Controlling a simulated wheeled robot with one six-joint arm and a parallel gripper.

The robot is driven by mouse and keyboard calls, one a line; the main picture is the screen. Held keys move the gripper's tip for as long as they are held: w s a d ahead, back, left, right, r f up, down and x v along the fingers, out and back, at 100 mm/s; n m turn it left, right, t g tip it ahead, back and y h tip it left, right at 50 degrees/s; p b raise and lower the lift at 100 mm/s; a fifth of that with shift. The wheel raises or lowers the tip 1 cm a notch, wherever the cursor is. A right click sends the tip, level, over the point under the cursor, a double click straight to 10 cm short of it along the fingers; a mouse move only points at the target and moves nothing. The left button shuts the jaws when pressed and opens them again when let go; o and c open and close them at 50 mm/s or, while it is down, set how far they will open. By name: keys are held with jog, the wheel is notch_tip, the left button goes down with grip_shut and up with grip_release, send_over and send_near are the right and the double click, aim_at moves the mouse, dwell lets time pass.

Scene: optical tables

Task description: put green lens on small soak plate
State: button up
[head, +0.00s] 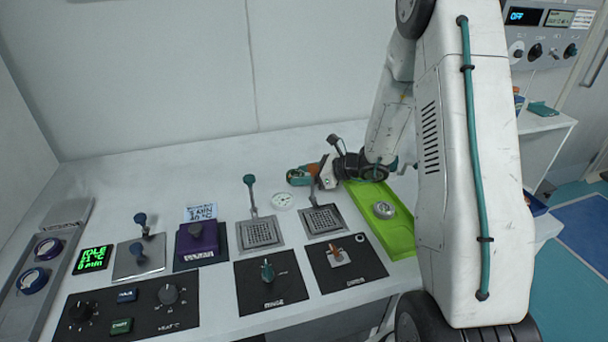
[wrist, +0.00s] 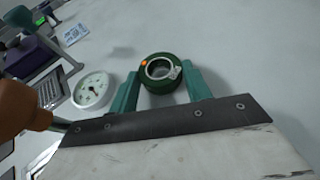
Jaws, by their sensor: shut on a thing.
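A green ring-shaped lens (wrist: 162,86) with an orange mark on its rim sits between the teal fingers of my gripper (wrist: 160,80) in the wrist view. My gripper is shut on it. In the head view my gripper (head: 300,177) is over the back of the white table, behind the plates; the lens is too small to make out there. Two square grid plates with upright levers stand in front of it, a left one (head: 260,234) and a right one (head: 323,221). I cannot tell which is the small soak plate. A grid plate edge (wrist: 50,90) shows in the wrist view.
A white round gauge (head: 283,201) lies near the gripper. A green tray (head: 398,242) holding a round metal piece (head: 384,210) is at the right. A purple block (head: 196,240) and black control panels (head: 270,283) fill the front. The back left tabletop is clear.

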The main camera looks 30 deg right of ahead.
jog(key=o, duration=1)
jog(key=shift+f, duration=0.1)
